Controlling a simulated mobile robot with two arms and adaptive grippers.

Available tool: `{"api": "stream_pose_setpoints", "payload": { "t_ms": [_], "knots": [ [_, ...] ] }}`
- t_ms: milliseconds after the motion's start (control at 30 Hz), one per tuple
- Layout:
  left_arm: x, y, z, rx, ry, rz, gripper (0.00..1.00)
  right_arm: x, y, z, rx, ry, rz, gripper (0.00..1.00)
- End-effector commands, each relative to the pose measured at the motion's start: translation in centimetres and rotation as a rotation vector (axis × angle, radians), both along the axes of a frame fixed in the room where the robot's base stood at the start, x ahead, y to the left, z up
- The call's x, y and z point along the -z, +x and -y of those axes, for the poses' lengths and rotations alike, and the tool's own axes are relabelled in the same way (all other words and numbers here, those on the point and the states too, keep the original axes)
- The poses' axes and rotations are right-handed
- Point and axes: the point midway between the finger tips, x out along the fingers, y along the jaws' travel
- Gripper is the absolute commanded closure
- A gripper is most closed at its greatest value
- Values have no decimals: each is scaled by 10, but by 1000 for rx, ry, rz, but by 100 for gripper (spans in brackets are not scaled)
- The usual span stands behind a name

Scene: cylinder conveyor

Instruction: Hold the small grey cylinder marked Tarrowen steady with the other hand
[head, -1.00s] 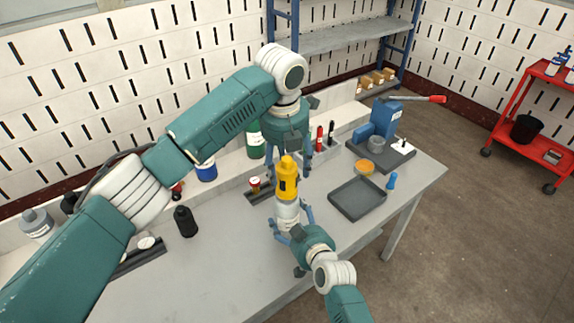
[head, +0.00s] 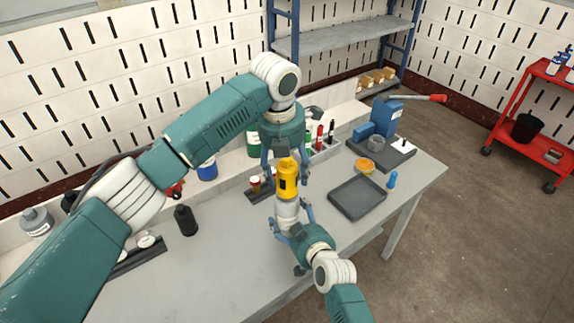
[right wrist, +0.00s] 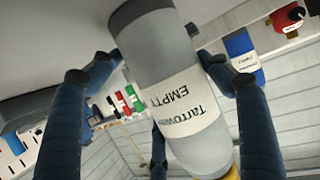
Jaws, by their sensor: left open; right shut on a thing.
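The small grey cylinder (head: 287,216) stands upright above the bench. In the right wrist view the cylinder (right wrist: 180,95) shows upside down, with a white label reading "Tarrow..." and "EMPTY". My right gripper (head: 292,220) is shut on its body; its blue fingers also show around it in the wrist view. A yellow piece (head: 287,181) with a dark mark sits on the cylinder's upper end. My left gripper (head: 285,172) is open, pointing down, with its fingers on either side of the yellow piece. I cannot tell whether they touch it.
A dark empty tray (head: 357,198) lies to the right, near a blue vise-like device (head: 385,119) and an orange-topped round dish (head: 365,167). A black bottle (head: 185,220) stands on the left. The bench (head: 215,265) is clear at the front left.

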Motion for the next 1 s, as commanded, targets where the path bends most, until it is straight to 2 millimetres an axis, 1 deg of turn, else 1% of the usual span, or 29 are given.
{"api": "stream_pose_setpoints", "payload": {
  "t_ms": [33,133,633,667,700,767,800,867,900,1000],
  "knots": [
    [4,0,0,0,1,-2,41,1,0,1,1,-2,-1,55],
    [6,0,0,0,1,0,41,1,0,1,1,-2,-1,55],
    [6,0,0,0,1,0,41,1,0,1,1,-2,-1,55],
    [6,0,0,0,1,0,45,1,0,1,1,-2,-1,55],
    [6,0,0,0,1,0,53,1,0,1,1,-2,-1,55],
    [6,0,0,0,1,0,65,1,0,1,1,-2,-1,55],
    [6,0,0,0,0,1,73,1,0,1,1,-2,-1,55],
    [6,0,1,0,-1,1,85,1,0,1,0,-3,-1,55],
    [6,0,1,0,-1,1,93,1,0,1,0,-3,-1,55],
    [6,0,1,1,-1,2,94,1,0,0,-1,-3,-1,55]
  ]
}}
